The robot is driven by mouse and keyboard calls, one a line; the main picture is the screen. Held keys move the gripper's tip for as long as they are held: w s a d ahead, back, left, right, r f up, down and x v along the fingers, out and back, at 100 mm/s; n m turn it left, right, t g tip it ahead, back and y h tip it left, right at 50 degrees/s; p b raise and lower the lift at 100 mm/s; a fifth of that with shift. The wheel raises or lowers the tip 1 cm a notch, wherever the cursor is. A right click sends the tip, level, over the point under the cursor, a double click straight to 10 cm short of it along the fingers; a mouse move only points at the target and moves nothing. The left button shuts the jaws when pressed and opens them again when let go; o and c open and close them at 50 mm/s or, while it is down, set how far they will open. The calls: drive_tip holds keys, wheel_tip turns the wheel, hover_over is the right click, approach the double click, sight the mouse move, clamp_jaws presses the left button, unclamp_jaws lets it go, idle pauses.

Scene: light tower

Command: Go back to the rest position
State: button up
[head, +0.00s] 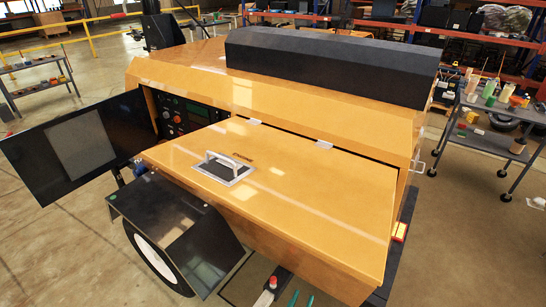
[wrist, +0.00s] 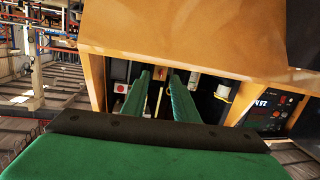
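The yellow light tower body (head: 330,105) fills the middle of the head view. Its large yellow hatch panel (head: 300,205) with a silver handle (head: 228,167) stands out toward me. A control panel (head: 178,115) shows at its left side, beside a swung-out black door (head: 70,145).
A black fender (head: 165,215) over a wheel (head: 155,262) stands at the front left. A grey cart (head: 495,140) with bottles and cups is at the right. Another small cart (head: 40,85) and a yellow railing (head: 90,40) are at the left. Open floor (head: 50,250) lies at the lower left.

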drive_tip(key=s+a+f+n+y, duration=0.1)
drive_tip(key=s+a+n+y, duration=0.2)
drive_tip(key=s, duration=0.5)
drive_tip(key=s+a+f+y, duration=0.2)
drive_tip(key=s+a, duration=0.3)
drive_tip(key=s, duration=0.3)
drive_tip(key=s+r+n+y, duration=0.1)
drive_tip(key=s+r, duration=0.8)
drive_tip(key=s, duration=0.4)
drive_tip(key=shift+s+a+r+y, duration=0.2)
drive_tip(key=shift+r+y, duration=0.1)
drive_tip(key=shift+r, duration=0.05)
